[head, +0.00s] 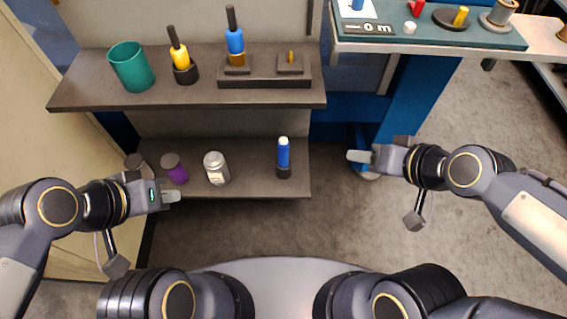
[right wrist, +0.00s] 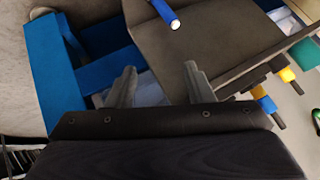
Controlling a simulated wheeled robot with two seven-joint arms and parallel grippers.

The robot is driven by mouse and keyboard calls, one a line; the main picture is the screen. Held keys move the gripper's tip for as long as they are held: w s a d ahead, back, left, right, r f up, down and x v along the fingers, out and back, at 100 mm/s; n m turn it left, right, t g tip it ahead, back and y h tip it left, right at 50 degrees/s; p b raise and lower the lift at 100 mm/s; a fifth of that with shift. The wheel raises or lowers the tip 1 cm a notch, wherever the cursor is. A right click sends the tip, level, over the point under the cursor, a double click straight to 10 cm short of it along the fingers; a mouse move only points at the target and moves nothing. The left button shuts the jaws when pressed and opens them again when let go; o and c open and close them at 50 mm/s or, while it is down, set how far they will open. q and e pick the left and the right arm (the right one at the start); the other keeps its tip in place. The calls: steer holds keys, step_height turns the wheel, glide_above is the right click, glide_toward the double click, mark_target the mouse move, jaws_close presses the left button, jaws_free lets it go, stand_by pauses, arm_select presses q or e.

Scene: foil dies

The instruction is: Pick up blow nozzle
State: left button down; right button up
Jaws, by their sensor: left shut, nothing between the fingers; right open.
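No part is labelled as the blow nozzle, and I cannot tell for sure which it is. A blue cylinder with a white tip (head: 283,155) stands upright in a small dark holder on the lower shelf; it also shows at the top of the right wrist view (right wrist: 166,14). A blue-handled tool with a dark shaft (head: 235,40) and a yellow-handled one (head: 179,56) stand in holders on the upper shelf. My right gripper (head: 359,156) is open and empty, right of the lower shelf. My left gripper (head: 172,197) is shut and empty at the lower shelf's front left.
The upper shelf (head: 120,98) also holds a teal cup (head: 131,67). On the lower shelf (head: 250,187) are a purple-bodied jar (head: 174,168) and a silver-lidded jar (head: 216,168). A workbench (head: 430,40) with blue legs stands right.

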steer(key=w+a+f+n+t+b, duration=0.2)
steer(key=w+a+f+b, duration=0.6)
steer(key=f, duration=0.4)
steer(key=n+t+b, duration=0.3)
glide_toward(285, 142)
steer(key=x, duration=0.4)
steer(key=shift+t, duration=0.3)
steer(key=b+x, duration=0.3)
steer(key=x, duration=0.4)
steer(key=shift+f, duration=0.2)
arm_select(q)
step_height(285, 142, down, 17)
steer(key=shift+r, duration=0.15)
arm_select(e)
jaws_close()
